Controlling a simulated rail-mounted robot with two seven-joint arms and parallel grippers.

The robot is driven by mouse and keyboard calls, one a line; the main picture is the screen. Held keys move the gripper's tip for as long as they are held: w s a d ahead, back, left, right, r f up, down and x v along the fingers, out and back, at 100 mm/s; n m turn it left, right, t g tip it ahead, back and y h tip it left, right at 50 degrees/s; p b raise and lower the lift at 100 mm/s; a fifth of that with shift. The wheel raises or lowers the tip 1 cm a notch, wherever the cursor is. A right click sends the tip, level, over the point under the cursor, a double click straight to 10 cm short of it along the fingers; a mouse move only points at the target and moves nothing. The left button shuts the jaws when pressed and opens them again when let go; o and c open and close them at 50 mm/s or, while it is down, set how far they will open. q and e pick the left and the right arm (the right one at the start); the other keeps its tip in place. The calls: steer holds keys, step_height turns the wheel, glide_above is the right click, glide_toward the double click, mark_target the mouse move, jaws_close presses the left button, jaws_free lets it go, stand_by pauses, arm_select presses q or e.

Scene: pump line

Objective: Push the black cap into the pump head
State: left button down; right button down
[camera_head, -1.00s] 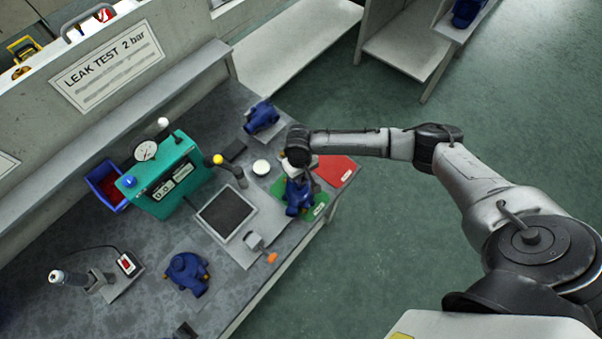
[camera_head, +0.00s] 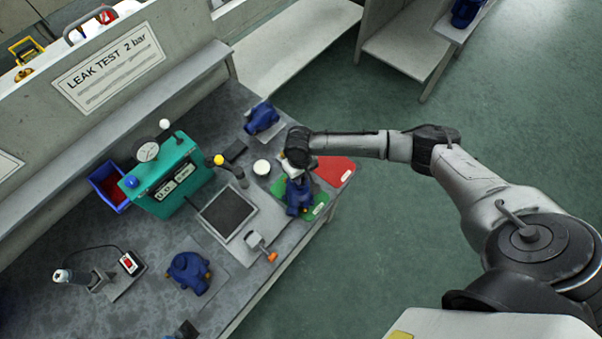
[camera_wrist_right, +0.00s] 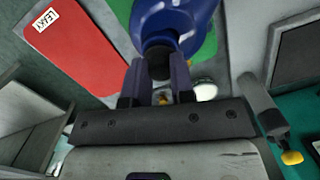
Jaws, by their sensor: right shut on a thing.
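A blue pump head (camera_head: 297,202) stands on the green mat (camera_head: 319,207) near the bench's right end. My right gripper (camera_head: 297,178) is over it at the end of the arm from the right. In the right wrist view the pump head (camera_wrist_right: 172,18) fills the top middle. Its neck points towards my right gripper (camera_wrist_right: 156,72). The black cap (camera_wrist_right: 159,64) sits between the fingertips, right at the neck; the fingers are shut on it. How deep it sits in the neck cannot be told. My left gripper is not in view.
A red mat (camera_head: 335,169) adjoins the green mat. A white round dish (camera_head: 261,167), a grey plate with a dark pad (camera_head: 227,216) and a green test unit (camera_head: 171,180) stand to the left. Other blue pump heads lie at the back (camera_head: 262,118) and front (camera_head: 189,272).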

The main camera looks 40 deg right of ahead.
steer(key=shift+f, duration=0.15)
stand_by(0.7)
steer(key=shift+f, duration=0.35)
steer(key=c, duration=0.9)
jaws_free()
steer(key=shift+r, duration=0.1)
steer(key=shift+r+p, duration=0.6)
steer(key=shift+p, duration=0.25)
steer(key=shift+w+d+r+p, duration=0.1)
steer(key=shift+w+r+p, duration=0.05)
steer(key=shift+r+p, duration=1.1)
steer(key=shift+w+d+r+p, duration=0.1)
steer(key=shift+w+r+p, duration=0.05)
steer(key=shift+r+p, duration=1.1)
steer(key=shift+f, duration=0.2)
